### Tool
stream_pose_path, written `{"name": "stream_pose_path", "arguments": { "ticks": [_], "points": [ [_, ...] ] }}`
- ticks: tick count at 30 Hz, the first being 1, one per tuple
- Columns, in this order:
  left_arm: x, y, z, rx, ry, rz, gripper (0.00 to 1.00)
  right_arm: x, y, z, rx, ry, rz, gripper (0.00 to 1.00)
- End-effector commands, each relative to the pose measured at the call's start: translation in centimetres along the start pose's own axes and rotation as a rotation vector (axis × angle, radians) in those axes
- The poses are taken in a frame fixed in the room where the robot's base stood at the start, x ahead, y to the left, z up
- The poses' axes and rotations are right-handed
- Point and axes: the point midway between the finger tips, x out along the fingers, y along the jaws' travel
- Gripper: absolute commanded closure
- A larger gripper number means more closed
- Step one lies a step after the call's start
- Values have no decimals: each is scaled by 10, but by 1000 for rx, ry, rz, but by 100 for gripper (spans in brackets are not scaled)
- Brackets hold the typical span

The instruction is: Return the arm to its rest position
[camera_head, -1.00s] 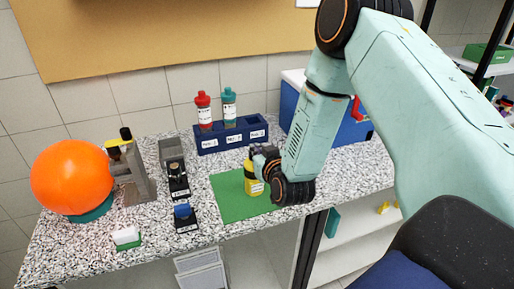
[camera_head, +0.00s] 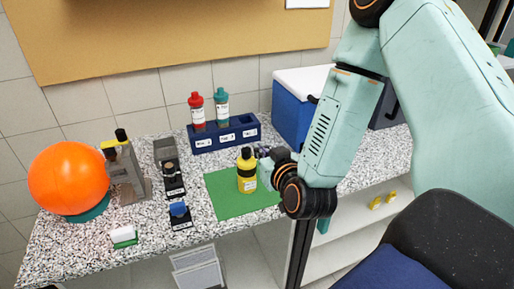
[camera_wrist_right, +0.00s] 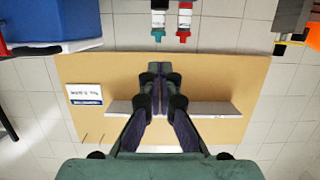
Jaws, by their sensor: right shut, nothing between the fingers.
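My right arm (camera_head: 340,125) comes in from the right in the head view. My right gripper (camera_head: 266,158) is by the right side of the yellow bottle, partly hidden behind it and my own wrist. In the right wrist view the fingers (camera_wrist_right: 159,88) are shut together with nothing between them. The yellow bottle (camera_head: 246,183) with a black cap stands upright on the green mat (camera_head: 225,205). My left gripper is in neither view.
A blue rack (camera_head: 208,144) holds a red-capped bottle (camera_head: 197,115) and a teal-capped bottle (camera_head: 222,112). A blue cooler (camera_head: 290,118) stands right of it. An orange ball (camera_head: 68,178) and several small devices are at left. A corkboard (camera_head: 170,40) hangs behind.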

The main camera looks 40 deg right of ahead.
Motion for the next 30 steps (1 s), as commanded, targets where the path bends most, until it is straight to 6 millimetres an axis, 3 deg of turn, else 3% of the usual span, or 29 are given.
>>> {"name": "stream_pose_path", "arguments": {
  "ticks": [21,26,30],
  "points": [
    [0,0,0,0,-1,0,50,-4,-2,6,27,-28,-9,100],
    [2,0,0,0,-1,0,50,-11,-15,48,106,-210,-51,100],
    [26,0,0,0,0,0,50,-29,-32,127,126,-437,-90,100]
  ]
}}
